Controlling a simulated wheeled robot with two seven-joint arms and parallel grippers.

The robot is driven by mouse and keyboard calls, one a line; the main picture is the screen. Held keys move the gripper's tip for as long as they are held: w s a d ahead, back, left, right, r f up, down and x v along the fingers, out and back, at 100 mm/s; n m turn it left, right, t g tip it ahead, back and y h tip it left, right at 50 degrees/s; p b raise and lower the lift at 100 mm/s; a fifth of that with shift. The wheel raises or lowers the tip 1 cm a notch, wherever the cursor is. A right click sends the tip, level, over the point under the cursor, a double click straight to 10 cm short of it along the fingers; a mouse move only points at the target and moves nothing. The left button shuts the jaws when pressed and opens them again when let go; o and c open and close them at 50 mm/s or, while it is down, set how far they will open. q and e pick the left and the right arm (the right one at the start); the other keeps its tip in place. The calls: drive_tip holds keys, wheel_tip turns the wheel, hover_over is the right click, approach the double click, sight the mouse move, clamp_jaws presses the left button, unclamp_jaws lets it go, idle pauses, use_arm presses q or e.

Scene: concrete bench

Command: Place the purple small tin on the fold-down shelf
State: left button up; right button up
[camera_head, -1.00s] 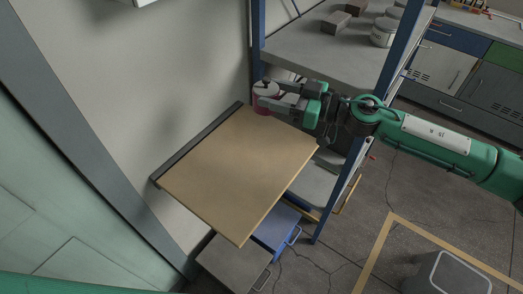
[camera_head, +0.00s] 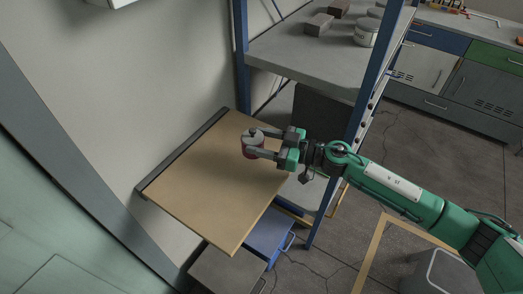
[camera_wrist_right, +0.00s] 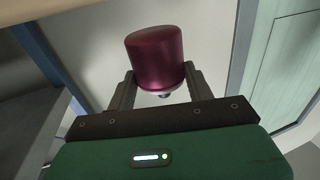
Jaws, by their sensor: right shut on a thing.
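The purple small tin (camera_head: 249,153) is between the fingers of my right gripper (camera_head: 257,146). In the head view it overlaps the back right part of the fold-down shelf (camera_head: 205,190), a tan board with a dark strip along the wall. I cannot tell whether the tin touches the board. In the right wrist view the tin (camera_wrist_right: 154,60) shows as a shiny maroon cylinder, with the gripper's fingers (camera_wrist_right: 157,92) on both sides of it. A tan edge shows at the top left there. My left gripper is not in view.
A blue-framed rack with a grey upper shelf (camera_head: 300,62) stands right behind the board, holding dark blocks (camera_head: 319,24) and a pale tub (camera_head: 366,32). A blue drawer unit (camera_head: 268,236) is below. The rest of the board is bare.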

drive_tip(key=shift+f, duration=1.7)
drive_tip(key=shift+f, duration=0.1)
drive_tip(key=shift+f, duration=0.1)
drive_tip(key=o, duration=1.1)
drive_tip(key=shift+c, duration=0.2)
